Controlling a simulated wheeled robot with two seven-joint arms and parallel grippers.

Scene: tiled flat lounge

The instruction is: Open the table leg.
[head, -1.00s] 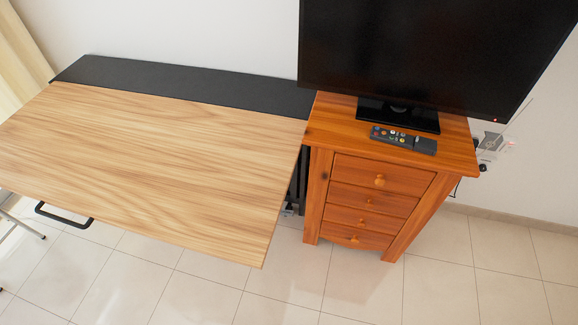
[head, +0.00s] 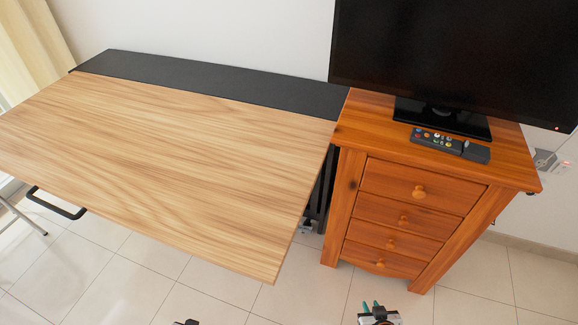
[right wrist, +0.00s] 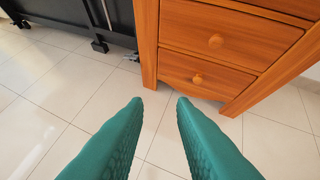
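The table has a light wood-grain top (head: 170,160) and a black strip (head: 210,85) along the wall. Its top is level and spread out. A black upright frame (head: 318,190) shows under its right edge, beside the cabinet; dark legs and bars (right wrist: 95,20) also show at the upper left of the right wrist view. A black bar loop (head: 55,203) sticks out below the front left edge. The tabletop hides most of the underside. My right gripper (head: 372,304) is open and empty, its teal fingers (right wrist: 160,100) apart over the floor. Only a dark bit of my left arm's end shows at the bottom edge.
An orange wooden cabinet (head: 410,212) with several drawers stands right of the table, bearing a television (head: 460,60) and a remote (head: 437,142). Metal tubes (head: 25,215) stand at the far left. The tiled floor (head: 310,285) in front is clear.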

